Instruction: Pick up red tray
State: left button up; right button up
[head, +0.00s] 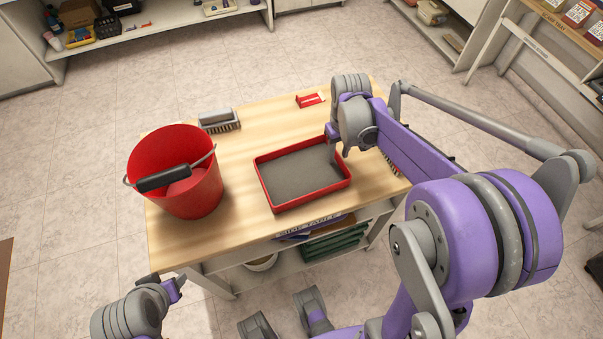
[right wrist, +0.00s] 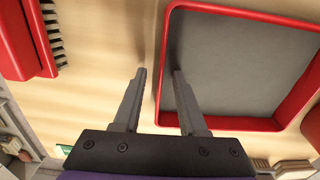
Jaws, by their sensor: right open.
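The red tray (head: 262,189) lies flat on the wooden table, with a grey surface inside its red rim. It also shows in the right wrist view (right wrist: 279,16). My right gripper (head: 335,154) is over the tray's right side in the head view. In the right wrist view my right gripper (right wrist: 159,72) is open and empty, with one side wall of the tray between its fingers in the picture. I cannot tell how far down the fingers reach. My left gripper (head: 162,286) is off the table's front left corner, and its jaws are unclear.
A red bucket (head: 172,146) with a black handle grip stands left of the tray on the table (head: 240,222). A grey brush (head: 219,121) and a small red item (head: 310,99) lie behind. A red brush (right wrist: 38,35) lies beside the tray, mostly hidden by my arm in the head view.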

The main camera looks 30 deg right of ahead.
jog(key=shift+f, duration=0.65)
grip_shut()
dwell(0.9)
